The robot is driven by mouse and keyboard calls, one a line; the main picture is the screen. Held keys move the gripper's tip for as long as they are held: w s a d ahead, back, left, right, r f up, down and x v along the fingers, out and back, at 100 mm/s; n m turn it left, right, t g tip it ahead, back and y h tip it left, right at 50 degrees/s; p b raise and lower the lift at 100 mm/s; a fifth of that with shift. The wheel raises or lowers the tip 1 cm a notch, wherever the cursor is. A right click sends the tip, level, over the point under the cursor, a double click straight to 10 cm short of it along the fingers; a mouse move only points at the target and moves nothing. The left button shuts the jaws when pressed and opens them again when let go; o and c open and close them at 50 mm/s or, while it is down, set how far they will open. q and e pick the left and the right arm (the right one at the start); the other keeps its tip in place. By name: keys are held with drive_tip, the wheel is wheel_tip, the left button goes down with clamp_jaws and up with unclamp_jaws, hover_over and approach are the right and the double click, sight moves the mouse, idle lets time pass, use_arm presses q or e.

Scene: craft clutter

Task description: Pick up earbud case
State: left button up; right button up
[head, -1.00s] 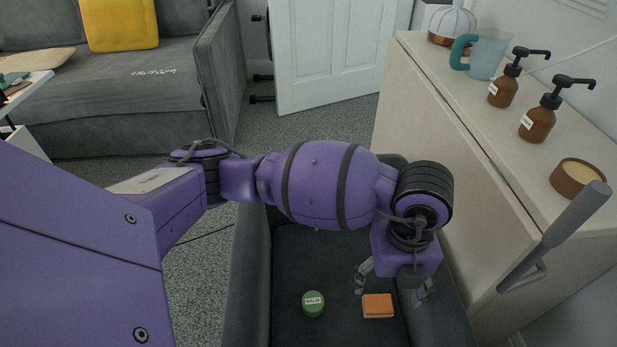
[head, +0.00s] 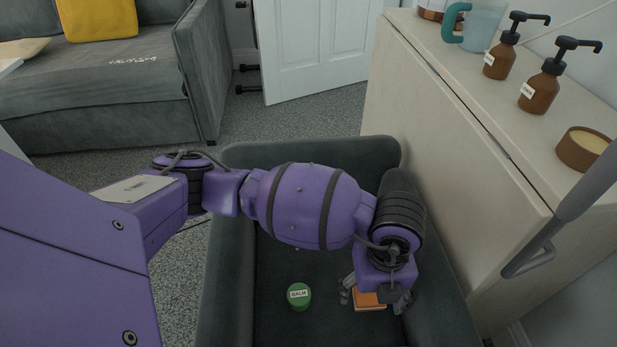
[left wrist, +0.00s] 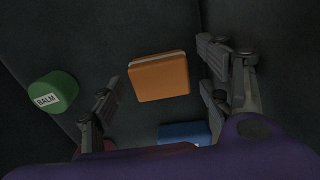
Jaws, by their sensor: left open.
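No thing in view is marked as an earbud case, and I cannot tell for sure which one it is. An orange block-like item (head: 369,301) with a pale edge lies on the dark armchair seat (head: 275,265). My left gripper (head: 374,296) is open above it, one finger to each side. In the left wrist view the orange item (left wrist: 160,77) lies between the open fingers (left wrist: 158,75), apart from both. A blue item (left wrist: 184,132) lies nearer the wrist, partly hidden by my purple gripper body. My right gripper is not in view.
A green tin labelled BALM (head: 299,296) stands on the seat left of the gripper. The chair's arms and back enclose the seat. A pale cabinet (head: 450,140) with pump bottles (head: 543,86) stands close on the right.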

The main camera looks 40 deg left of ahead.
use_arm(q)
drive_tip(key=shift+f, duration=0.3)
drive_tip(key=shift+r, duration=0.1)
drive_tip(key=c, duration=1.2)
drive_tip(key=shift+w+r, duration=0.1)
drive_tip(key=shift+c, duration=0.2)
